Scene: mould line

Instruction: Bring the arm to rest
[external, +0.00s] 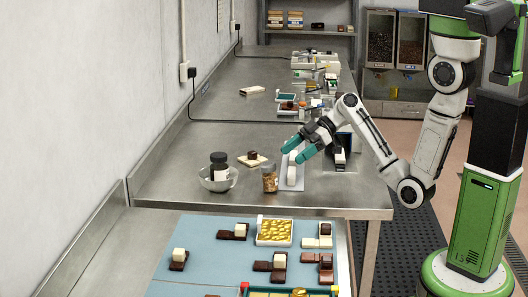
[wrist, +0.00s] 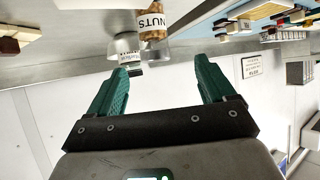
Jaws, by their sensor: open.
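My gripper (external: 294,153) has teal fingers and is open over the steel bench (external: 165,180) in the external view. The arm reaches out left from my green base, with its elbow bent low beside the bench edge. In the wrist view my gripper (wrist: 162,70) shows both fingers wide apart with nothing between them. A jar of nuts (external: 270,180) stands just left of and in front of the gripper. It also shows beyond the fingers in the wrist view (wrist: 153,48).
A blue mat (external: 205,250) with chocolate pieces and a tray of gold pieces (external: 274,219) fill the front bench.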

